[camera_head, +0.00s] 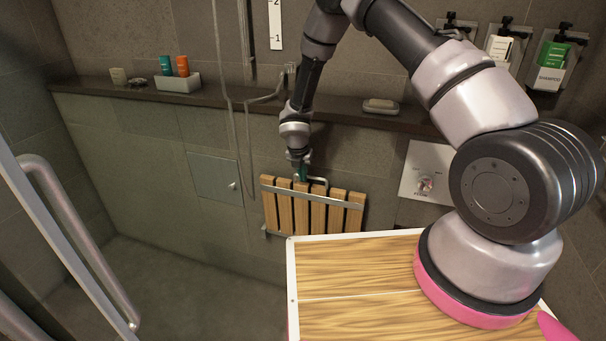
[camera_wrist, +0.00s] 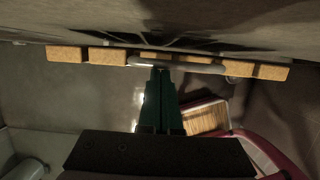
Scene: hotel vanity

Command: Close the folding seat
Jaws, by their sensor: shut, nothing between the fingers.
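The folding seat (camera_head: 318,208) has several light wooden slats and a grey metal crossbar. It stands upright, close against the tiled wall, below the ledge. In the wrist view its slat ends (camera_wrist: 107,56) form a row along the wall, with a curved grey bar (camera_wrist: 190,67) in front of them. My gripper (camera_head: 302,176) is at the seat's top edge, pointing down. In the wrist view its green fingers (camera_wrist: 160,72) are together and empty, with the tips at the grey bar. I cannot tell whether they touch it.
A dark ledge (camera_head: 225,101) runs above the seat, with a white tray of bottles (camera_head: 178,83) and a soap dish (camera_head: 381,106). A valve plate (camera_head: 425,172) is right of the seat. A glass door handle (camera_head: 80,240) is at the left. The floor (camera_head: 190,285) left of the seat is clear.

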